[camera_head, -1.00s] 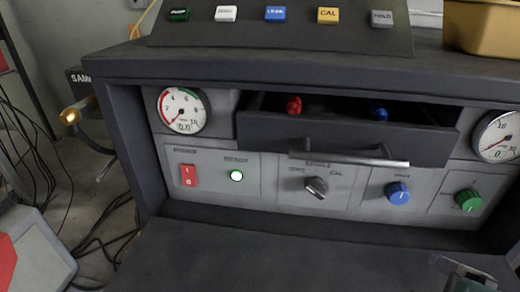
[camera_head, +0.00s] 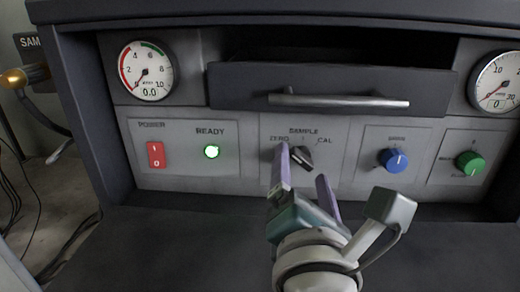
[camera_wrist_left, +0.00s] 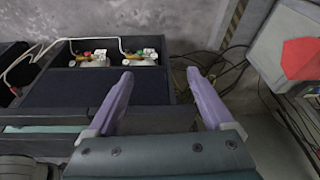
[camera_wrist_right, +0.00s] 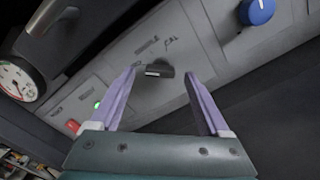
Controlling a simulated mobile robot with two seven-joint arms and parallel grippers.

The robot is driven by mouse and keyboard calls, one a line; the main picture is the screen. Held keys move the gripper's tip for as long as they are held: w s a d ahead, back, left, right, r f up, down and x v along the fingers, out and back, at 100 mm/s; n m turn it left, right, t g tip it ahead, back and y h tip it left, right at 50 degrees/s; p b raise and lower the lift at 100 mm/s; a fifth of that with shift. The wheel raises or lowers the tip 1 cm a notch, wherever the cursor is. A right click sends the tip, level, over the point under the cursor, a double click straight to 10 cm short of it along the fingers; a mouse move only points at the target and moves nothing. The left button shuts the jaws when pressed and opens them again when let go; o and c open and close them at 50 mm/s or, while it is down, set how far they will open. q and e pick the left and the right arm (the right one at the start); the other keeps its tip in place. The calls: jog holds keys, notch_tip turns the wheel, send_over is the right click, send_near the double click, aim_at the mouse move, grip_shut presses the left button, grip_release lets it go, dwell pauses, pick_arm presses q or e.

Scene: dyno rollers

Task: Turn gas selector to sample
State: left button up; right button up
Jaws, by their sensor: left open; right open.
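The gas selector (camera_head: 301,157) is a dark bar-shaped knob on the grey panel, below the labels ZERO, SAMPLE and CAL. Its bar slants from upper left to lower right in the head view. My right gripper (camera_head: 304,167) is open in front of the knob, one finger overlapping its left side. In the right wrist view the knob (camera_wrist_right: 160,71) shows between and beyond the open fingers (camera_wrist_right: 162,74); I cannot tell whether they touch it. My left gripper (camera_wrist_left: 160,74) is open and empty, away from the panel, and is not in the head view.
A drawer with a bar handle (camera_head: 338,100) juts out above the selector. A blue knob (camera_head: 393,160) and a green knob (camera_head: 469,162) sit to its right. The red power switch (camera_head: 156,154) and lit ready button (camera_head: 212,152) are to its left. A dark ledge (camera_head: 180,235) lies below.

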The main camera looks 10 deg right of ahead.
jog(key=shift+x, duration=1.05)
jog(key=shift+c, duration=0.2)
grip_shut()
